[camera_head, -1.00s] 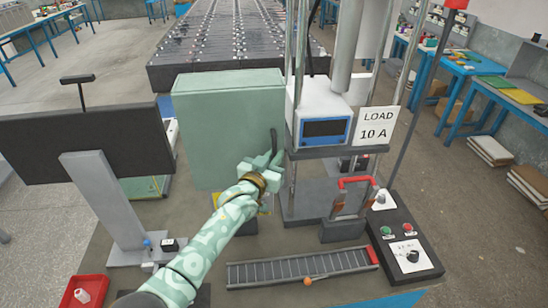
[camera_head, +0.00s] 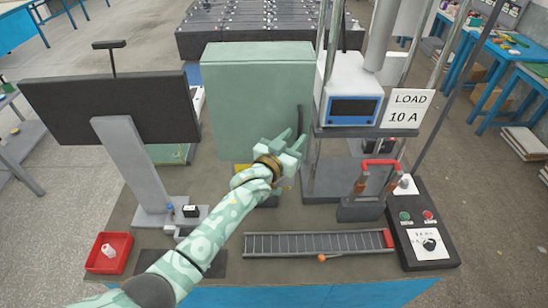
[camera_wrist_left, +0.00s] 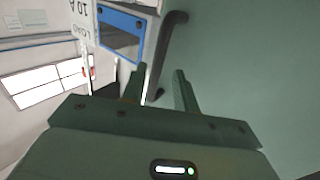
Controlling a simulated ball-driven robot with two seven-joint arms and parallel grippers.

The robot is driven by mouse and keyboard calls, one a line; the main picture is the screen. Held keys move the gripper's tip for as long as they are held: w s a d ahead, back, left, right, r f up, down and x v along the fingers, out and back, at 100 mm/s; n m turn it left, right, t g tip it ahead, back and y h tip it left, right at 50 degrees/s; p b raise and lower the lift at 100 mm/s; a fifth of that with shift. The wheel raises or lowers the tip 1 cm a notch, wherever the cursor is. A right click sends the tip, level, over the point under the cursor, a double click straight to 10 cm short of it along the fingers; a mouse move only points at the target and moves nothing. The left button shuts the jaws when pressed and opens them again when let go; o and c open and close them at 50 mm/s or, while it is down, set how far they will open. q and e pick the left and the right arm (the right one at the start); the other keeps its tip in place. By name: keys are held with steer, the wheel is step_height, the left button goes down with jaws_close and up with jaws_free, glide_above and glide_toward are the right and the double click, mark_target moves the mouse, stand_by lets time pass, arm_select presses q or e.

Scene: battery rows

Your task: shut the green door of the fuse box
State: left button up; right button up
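The fuse box's green door (camera_head: 255,95) faces me as a large flat panel in the middle of the head view. I cannot tell whether it stands slightly ajar. Its dark bar handle (camera_head: 300,118) is upright near the door's right edge. The handle also shows in the left wrist view (camera_wrist_left: 167,45), beyond the fingers. My left gripper (camera_head: 291,143) is just below and in front of the handle, at the door's lower right. In the wrist view its fingers (camera_wrist_left: 160,85) are apart with nothing clearly between them. My right gripper is not in view.
A load unit with a "LOAD 10 A" sign (camera_head: 406,108) stands close right of the door. A red-handled switch (camera_head: 380,163) and a button panel (camera_head: 424,232) are further right. A dark monitor (camera_head: 110,105) stands left, and a ribbed strip (camera_head: 315,244) lies in front.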

arm_select(q)
steer(key=v, duration=1.3)
steer(key=shift+s+d+r, duration=0.15)
steer(key=shift+d+r, duration=0.1)
